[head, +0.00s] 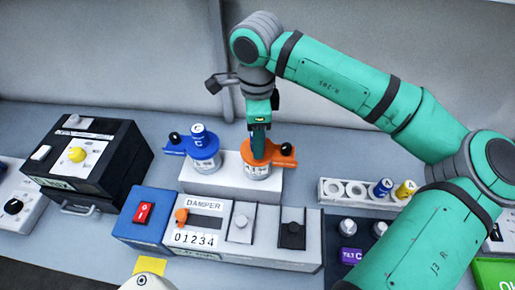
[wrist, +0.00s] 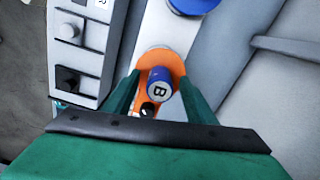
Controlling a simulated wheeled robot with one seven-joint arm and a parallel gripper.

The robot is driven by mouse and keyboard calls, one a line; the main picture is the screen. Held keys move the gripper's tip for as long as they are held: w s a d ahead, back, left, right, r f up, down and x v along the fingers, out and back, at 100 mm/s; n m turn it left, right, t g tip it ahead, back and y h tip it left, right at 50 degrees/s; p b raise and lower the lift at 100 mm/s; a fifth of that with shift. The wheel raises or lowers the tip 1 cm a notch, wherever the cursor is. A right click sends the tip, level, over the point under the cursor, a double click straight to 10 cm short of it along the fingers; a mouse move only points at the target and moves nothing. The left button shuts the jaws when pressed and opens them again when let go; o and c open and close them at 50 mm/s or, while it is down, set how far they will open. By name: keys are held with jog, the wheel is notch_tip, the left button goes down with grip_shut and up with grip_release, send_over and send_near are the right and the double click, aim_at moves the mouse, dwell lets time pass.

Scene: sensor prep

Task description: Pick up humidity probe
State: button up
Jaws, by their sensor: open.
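My gripper (head: 259,148) points down over the orange-collared jar (head: 257,172) on the white block (head: 234,183). In the wrist view my gripper (wrist: 158,88) is open. Its green fingers stand on either side of a blue cylinder (wrist: 160,78) marked B, set in the orange collar (wrist: 166,55). I cannot tell whether the fingers touch it. In the head view my gripper hides this cylinder. A blue cylinder marked C (head: 198,136) stands in the blue-collared jar (head: 203,157) to the left. No label reading humidity probe is legible.
A rack (head: 330,190) at right holds a blue cylinder (head: 381,188) and a yellow one (head: 405,189), with empty holes beside them. The DAMPER panel (head: 205,218) stands in front of the block. A black box (head: 88,160) with a yellow knob is at left. The wall rises behind.

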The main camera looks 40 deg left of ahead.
jog(key=shift+f, duration=0.15)
jog(key=shift+c, duration=0.6)
grip_shut()
